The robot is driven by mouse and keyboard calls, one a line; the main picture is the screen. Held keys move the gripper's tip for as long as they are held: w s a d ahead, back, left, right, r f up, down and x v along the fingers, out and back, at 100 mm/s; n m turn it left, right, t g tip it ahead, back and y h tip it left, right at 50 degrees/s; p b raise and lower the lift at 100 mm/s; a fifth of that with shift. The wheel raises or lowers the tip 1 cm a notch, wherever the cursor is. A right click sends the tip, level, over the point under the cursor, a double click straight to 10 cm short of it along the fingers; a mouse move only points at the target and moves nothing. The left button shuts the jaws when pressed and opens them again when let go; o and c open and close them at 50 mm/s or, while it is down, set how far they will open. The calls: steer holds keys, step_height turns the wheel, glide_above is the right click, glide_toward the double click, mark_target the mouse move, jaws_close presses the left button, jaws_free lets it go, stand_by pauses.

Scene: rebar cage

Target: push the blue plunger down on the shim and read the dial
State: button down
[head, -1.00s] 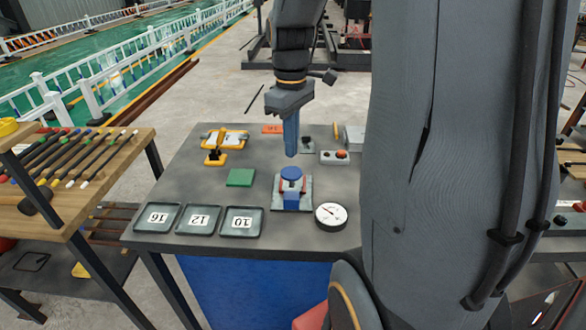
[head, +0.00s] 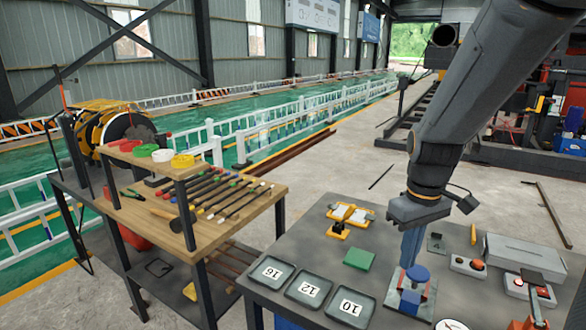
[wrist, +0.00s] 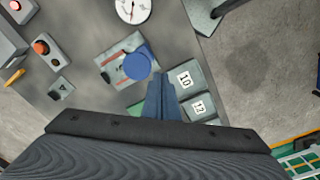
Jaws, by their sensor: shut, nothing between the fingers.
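The blue plunger (head: 417,275) is a round cap on a small grey stand (head: 411,301); it also shows in the wrist view (wrist: 138,65). A red strip (wrist: 112,68) lies beside the cap on the stand; I cannot tell whether it is the shim. My gripper (head: 406,263) is shut and empty, its blue fingers pointing down close beside the plunger. In the wrist view the fingertips (wrist: 156,78) appear beside the cap's edge; contact cannot be told. The white dial (wrist: 133,8) is cut off by the picture edge. Its reading is too small to make out.
Trays marked 16 (head: 271,273), 12 (head: 309,289) and 10 (head: 350,307) line the table's front. A green block (head: 359,259), a yellow-framed item (head: 351,214) and a button box (head: 468,265) stand nearby. A wooden bench (head: 190,228) with rods is at left.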

steer(key=s+a+f+m+t+b, duration=0.1)
steer(key=s+a+f+m+b, duration=0.2)
steer(key=s+a+f, duration=0.3)
step_height(320, 180, down, 2)
steer(key=shift+a+f+m, duration=0.2)
steer(key=shift+a+m, duration=0.1)
steer(key=shift+a, duration=0.95)
